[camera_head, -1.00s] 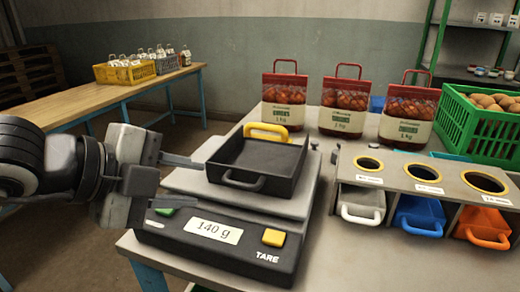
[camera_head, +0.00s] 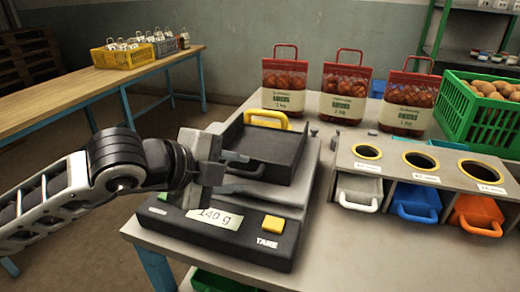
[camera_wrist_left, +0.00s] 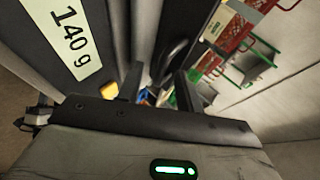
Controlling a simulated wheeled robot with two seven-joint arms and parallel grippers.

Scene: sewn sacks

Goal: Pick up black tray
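The black tray (camera_head: 258,150) sits on the scale (camera_head: 225,228), whose display reads 140 g. The tray has a yellow handle (camera_head: 267,119) at the back and a black handle (camera_head: 247,170) at the front. My left gripper (camera_head: 236,158) is at the tray's front left, with its fingers beside the black handle; I cannot tell whether they touch. In the left wrist view, the fingers (camera_wrist_left: 158,86) are apart, with the dark curved handle (camera_wrist_left: 173,60) just beyond them. My right gripper is not in view.
Red-topped sacks (camera_head: 344,91) stand behind the scale. A holder with round openings (camera_head: 420,162) and grey, blue and orange scoops stands at the right. A green crate (camera_head: 458,110) is at the far right. The table front (camera_head: 370,255) is clear.

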